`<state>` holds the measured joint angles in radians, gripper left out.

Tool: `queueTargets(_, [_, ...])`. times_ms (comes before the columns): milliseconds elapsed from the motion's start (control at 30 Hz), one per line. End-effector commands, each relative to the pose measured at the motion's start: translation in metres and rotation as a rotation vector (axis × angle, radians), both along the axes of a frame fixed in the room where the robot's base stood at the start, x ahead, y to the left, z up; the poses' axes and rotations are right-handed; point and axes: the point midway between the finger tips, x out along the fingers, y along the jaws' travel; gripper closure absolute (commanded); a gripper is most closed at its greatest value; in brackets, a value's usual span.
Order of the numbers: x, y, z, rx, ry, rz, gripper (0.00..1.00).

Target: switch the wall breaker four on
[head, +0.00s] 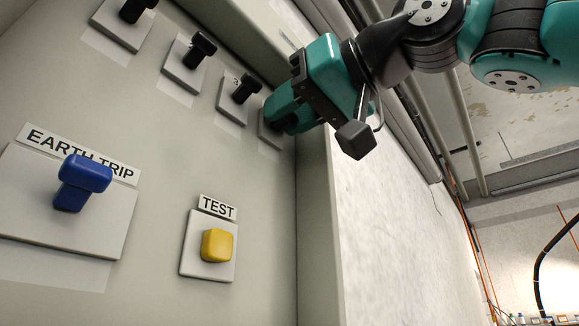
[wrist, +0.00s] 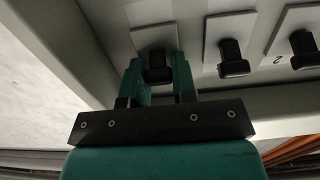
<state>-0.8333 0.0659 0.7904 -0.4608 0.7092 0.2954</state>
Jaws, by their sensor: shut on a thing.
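A row of black breaker levers runs along the top of a grey wall panel. My gripper (head: 284,112) is at the breaker at the right end of the row, and its fingers hide that lever in the head view. In the wrist view, my gripper (wrist: 157,72) has a green finger on each side of that breaker's black lever (wrist: 157,64) and is shut on it. Part of its pale plate (head: 270,132) shows below the fingers. No number on the held breaker can be read.
Other black levers (head: 240,88) (head: 198,49) sit close beside the held one. Lower on the panel are a blue EARTH TRIP lever (head: 82,181) and a yellow TEST button (head: 217,245). A raised frame edge (head: 311,220) borders the panel on the right.

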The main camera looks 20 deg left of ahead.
Motion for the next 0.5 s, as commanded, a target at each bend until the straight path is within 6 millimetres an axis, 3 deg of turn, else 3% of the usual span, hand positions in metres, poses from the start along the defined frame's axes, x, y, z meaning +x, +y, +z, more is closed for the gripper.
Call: queueTargets(500, [0.0,-0.0003,0.0031,-0.024,0.012,-0.001,0.98])
